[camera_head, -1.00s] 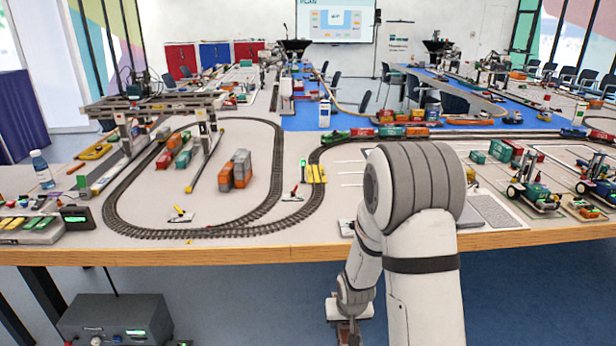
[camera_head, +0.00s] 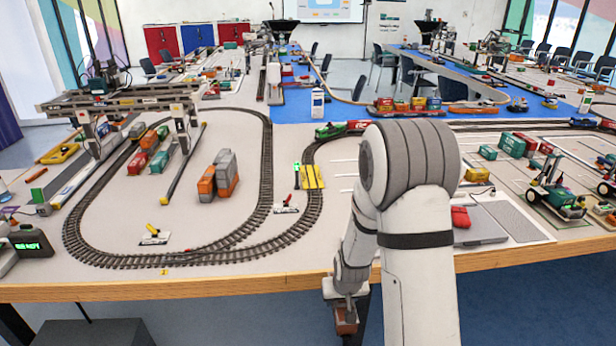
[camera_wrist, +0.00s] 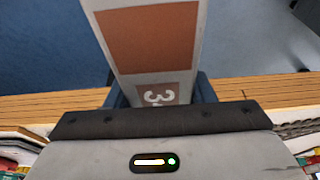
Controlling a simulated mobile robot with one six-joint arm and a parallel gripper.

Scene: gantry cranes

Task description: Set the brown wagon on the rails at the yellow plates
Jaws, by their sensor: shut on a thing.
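The brown wagon (camera_head: 346,322) is in my gripper (camera_head: 345,300), in front of the table's near edge in the head view. Only a small part of it shows there, below my arm. In the wrist view my gripper (camera_wrist: 160,90) is shut on the wagon (camera_wrist: 150,40), which shows a brown panel, pale borders and a number mark. The yellow plates (camera_head: 312,177) lie at the rails (camera_head: 262,190) on the right side of the oval track, left of my arm and well beyond the gripper.
The table's wooden front edge (camera_head: 230,289) lies between my gripper and the track. A green-lit signal post (camera_head: 297,175) stands beside the plates. Orange and grey containers (camera_head: 218,177) stand inside the oval.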

